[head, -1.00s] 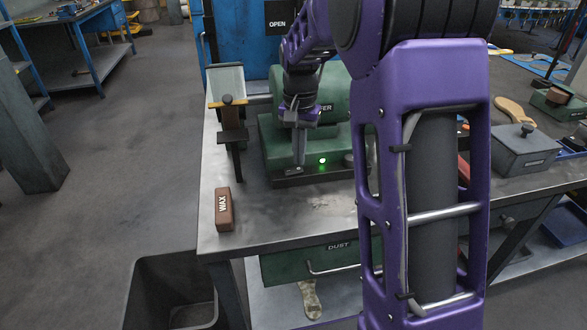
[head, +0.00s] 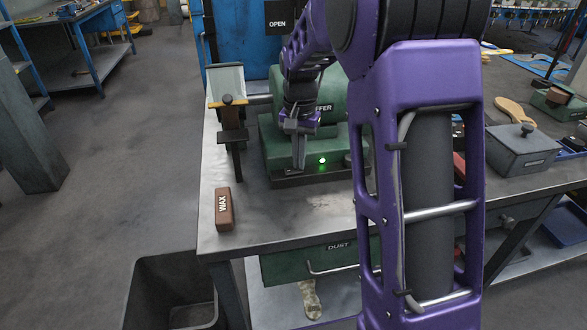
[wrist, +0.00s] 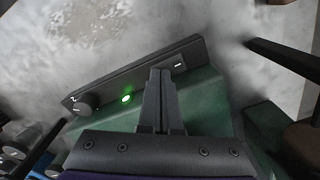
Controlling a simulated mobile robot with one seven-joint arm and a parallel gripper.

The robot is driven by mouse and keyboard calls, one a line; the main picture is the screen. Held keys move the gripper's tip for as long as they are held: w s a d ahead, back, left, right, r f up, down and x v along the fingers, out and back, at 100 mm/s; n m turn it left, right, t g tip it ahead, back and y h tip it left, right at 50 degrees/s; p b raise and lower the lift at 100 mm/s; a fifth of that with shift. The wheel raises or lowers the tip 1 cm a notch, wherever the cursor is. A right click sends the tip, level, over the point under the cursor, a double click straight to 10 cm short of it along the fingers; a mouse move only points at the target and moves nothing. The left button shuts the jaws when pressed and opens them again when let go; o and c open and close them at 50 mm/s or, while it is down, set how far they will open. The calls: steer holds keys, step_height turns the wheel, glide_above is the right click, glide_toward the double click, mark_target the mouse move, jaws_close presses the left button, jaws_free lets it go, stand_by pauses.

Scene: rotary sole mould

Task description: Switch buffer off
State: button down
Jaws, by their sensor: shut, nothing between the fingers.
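The green buffer (head: 335,100) stands on the metal bench, partly hidden by my arm. Its dark front panel (head: 315,174) carries a lit green lamp (head: 322,161); the lamp also glows in the wrist view (wrist: 126,99). In the wrist view the panel (wrist: 110,83) has a round black knob (wrist: 86,104) at one end and a small switch with a pale mark (wrist: 179,66) at the other. My gripper (head: 298,166) is shut and empty. Its fingertips (wrist: 160,74) are at the panel's edge, between lamp and switch, nearer the switch; I cannot tell whether they touch.
A brown wax block (head: 224,209) lies at the bench's front left. A stand with a wooden-handled part (head: 233,125) is left of the buffer. A dust drawer (head: 335,258) is under the bench, and a grey lidded box (head: 521,150) sits to the right.

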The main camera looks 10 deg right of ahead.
steer(key=shift+f, duration=0.2)
steer(key=shift+r, duration=0.15)
step_height(320, 180, up, 7)
steer(key=p, duration=0.6)
steer(key=shift+a, duration=0.1)
stand_by(0.4)
